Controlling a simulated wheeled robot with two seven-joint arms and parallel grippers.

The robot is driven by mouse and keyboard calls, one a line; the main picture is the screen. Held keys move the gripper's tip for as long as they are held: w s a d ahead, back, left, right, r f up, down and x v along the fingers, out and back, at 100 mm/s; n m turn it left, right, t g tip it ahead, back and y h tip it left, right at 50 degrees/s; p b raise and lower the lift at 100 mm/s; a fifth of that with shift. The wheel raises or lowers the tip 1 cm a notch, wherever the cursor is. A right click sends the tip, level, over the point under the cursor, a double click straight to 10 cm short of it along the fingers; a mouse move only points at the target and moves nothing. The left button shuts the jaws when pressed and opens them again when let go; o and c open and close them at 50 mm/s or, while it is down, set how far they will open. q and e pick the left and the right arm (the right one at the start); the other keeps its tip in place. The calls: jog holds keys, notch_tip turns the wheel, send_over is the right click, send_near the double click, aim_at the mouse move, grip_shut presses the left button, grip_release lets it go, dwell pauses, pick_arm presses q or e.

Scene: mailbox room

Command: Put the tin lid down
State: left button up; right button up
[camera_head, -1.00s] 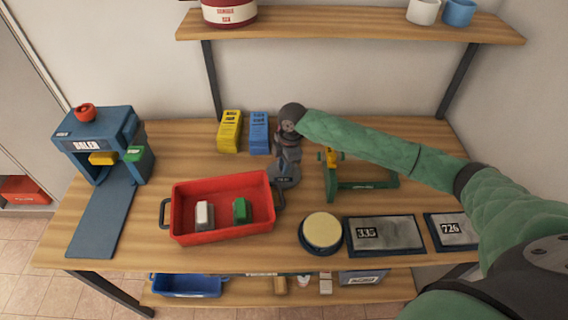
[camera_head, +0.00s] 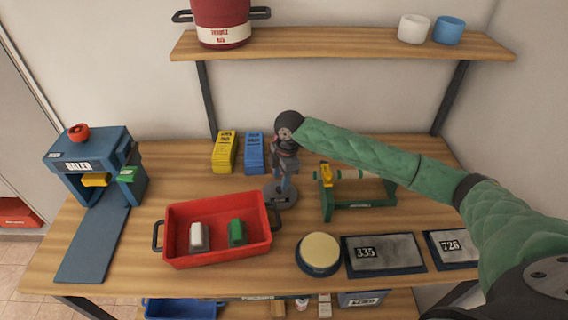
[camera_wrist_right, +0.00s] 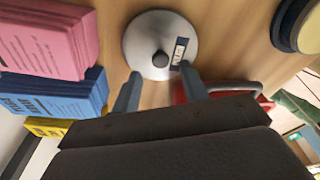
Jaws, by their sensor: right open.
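The tin lid (camera_head: 279,198) is a grey disc with a black knob and a small label. It lies flat on the wooden table between the red tray and the green stand. It shows whole in the right wrist view (camera_wrist_right: 140,40), knob facing me. My right gripper (camera_head: 286,184) points down over the lid and partly covers it in the head view. In the wrist view its two fingers (camera_wrist_right: 160,88) are apart with nothing between them, and the knob is beyond their tips. My left gripper is not in view.
A red tray (camera_head: 172,222) with two small blocks is left of the lid. A green stand (camera_head: 345,213) is close on the right. A round cream-topped tin (camera_head: 319,252) is in front. Blue (camera_head: 254,155) and yellow (camera_head: 224,153) stacks stand behind. A shelf (camera_head: 340,45) spans above.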

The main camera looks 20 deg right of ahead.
pick_arm(q)
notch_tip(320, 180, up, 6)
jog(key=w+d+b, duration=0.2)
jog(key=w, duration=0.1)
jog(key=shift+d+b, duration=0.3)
jog(key=shift+b, duration=0.1)
pick_arm(e)
notch_tip(320, 180, up, 8)
jog(key=d, duration=0.1)
jog(key=shift+d+r, duration=0.15)
jog(key=shift+r, duration=0.05)
